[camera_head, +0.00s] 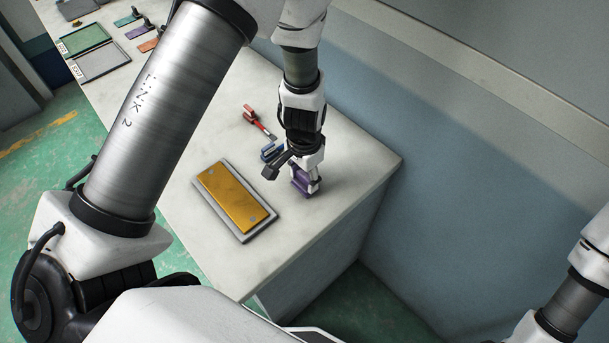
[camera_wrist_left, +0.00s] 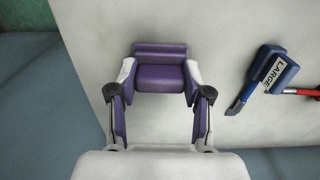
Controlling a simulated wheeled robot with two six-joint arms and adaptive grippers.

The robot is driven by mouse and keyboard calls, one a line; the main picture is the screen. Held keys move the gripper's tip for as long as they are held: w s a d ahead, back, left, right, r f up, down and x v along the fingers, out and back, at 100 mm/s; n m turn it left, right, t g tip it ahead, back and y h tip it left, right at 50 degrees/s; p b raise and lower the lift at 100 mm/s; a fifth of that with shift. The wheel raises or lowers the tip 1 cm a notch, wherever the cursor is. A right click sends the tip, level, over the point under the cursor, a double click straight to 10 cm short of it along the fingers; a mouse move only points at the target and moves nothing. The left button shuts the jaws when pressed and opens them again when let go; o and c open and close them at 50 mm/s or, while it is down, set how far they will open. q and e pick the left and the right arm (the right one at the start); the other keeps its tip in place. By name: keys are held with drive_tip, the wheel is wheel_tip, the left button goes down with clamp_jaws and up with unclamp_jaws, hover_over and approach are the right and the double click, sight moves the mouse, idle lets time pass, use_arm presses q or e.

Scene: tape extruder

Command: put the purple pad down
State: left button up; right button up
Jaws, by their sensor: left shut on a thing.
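The purple pad (camera_head: 301,184) is at the right end of the white table in the head view, below my left gripper (camera_head: 307,179). In the left wrist view the purple pad (camera_wrist_left: 161,72) lies between the two fingertips of my left gripper (camera_wrist_left: 160,80), which is shut on it. The pad is at or just above the tabletop; I cannot tell if it touches. My right gripper is not in view; only part of what looks like my right arm shows at the lower right of the head view.
A yellow plate (camera_head: 231,198) on a grey base lies left of the pad. A blue tool labelled LARGE (camera_wrist_left: 268,78) and a red-handled tool (camera_head: 258,121) lie nearby. Green and grey trays (camera_head: 101,62) stand at the far end. The table's right corner is clear.

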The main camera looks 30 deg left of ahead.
sight(304, 176)
use_arm(q)
drive_tip(key=o, duration=1.1)
drive_tip(key=shift+s+d, duration=0.1)
wheel_tip(304, 176, up, 12)
drive_tip(key=shift+r, duration=0.1)
